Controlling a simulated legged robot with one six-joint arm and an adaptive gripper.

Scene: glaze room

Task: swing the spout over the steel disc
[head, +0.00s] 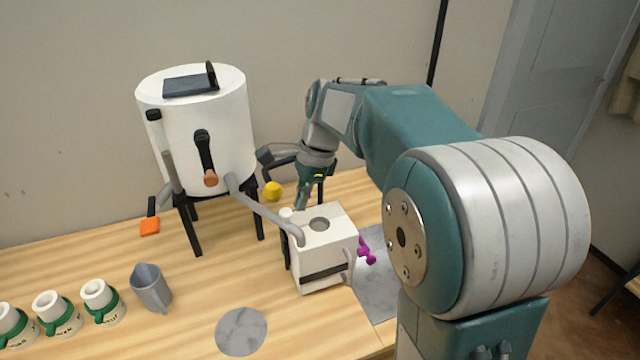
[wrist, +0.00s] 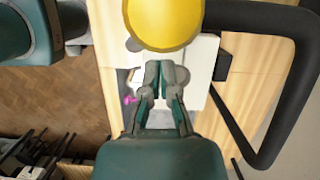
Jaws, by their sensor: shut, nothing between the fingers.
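The grey spout (head: 262,207) is a bent pipe. It runs from the lower side of the white drum (head: 225,120) down to the right, and its end turns down at the near left top of a white box (head: 325,260). The steel disc (head: 241,331), grey and mottled, lies flat on the wooden table in front, left of the box and apart from the spout's end. My gripper (head: 301,205) is shut and empty, pointing down above the back of the box, right of a yellow ball (head: 272,191). In the wrist view my gripper (wrist: 160,82) has the yellow ball (wrist: 163,22) just beyond its fingertips.
The box has a round hole on top and a magenta lever (head: 367,251) at its right. A grey plate (head: 378,290) lies beside it. A grey pitcher (head: 151,288) and several white cups (head: 98,296) with green bands stand at left. An orange tab (head: 149,227) hangs by the drum.

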